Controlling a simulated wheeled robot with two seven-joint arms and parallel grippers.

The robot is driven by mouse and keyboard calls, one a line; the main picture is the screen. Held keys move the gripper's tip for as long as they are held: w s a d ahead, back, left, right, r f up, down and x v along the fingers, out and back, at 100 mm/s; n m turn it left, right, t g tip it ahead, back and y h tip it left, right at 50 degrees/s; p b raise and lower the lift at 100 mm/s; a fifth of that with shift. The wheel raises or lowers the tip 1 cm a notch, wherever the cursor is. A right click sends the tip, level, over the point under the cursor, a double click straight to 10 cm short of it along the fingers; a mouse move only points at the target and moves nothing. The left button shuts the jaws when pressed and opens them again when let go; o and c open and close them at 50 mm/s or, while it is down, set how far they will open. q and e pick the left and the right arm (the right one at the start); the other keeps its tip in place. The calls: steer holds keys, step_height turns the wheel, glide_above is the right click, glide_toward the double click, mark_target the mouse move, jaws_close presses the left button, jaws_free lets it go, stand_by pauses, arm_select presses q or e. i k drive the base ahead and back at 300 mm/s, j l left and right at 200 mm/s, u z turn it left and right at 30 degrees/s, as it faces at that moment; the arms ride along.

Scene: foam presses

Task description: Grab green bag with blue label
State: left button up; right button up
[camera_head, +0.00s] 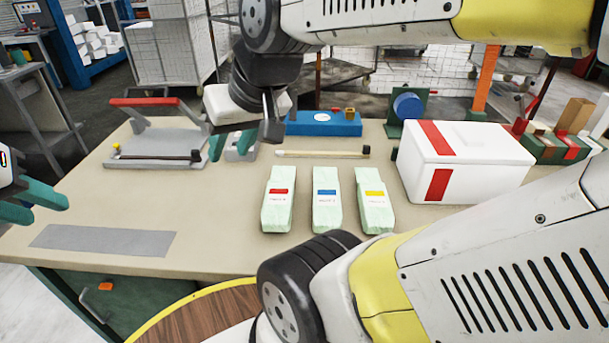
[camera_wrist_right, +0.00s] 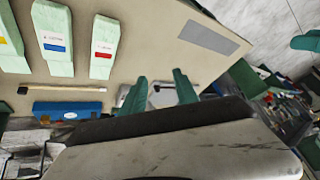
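The green bag with the blue label (camera_head: 326,213) lies on the table in the middle of a row of three pale green bags. It also shows at the upper left of the right wrist view (camera_wrist_right: 50,25). The red-label bag (camera_head: 277,211) lies to its left and the yellow-label bag (camera_head: 375,212) to its right, with gaps between. My right gripper (camera_head: 232,145) is open and empty, above the table to the left of and behind the bags; its fingers are apart in the right wrist view (camera_wrist_right: 158,92). My left gripper (camera_head: 32,200) is open and empty at the left edge.
A white box with red stripes (camera_head: 467,160) stands right of the bags. Behind the bags are a thin rod (camera_head: 322,153) and a blue block (camera_head: 322,124). A sealer-like device (camera_head: 155,145) with a red handle stands back left. A grey mat (camera_head: 103,240) lies front left.

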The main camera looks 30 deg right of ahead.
mark_target(326, 203)
steer(key=z, duration=1.5)
steer(key=k+l+u, duration=0.15)
steer(key=l+u, duration=0.15)
steer(key=u, duration=0.15)
steer(key=k+l+u, duration=0.15)
steer(key=l+u, duration=0.15)
steer(key=u, duration=0.2)
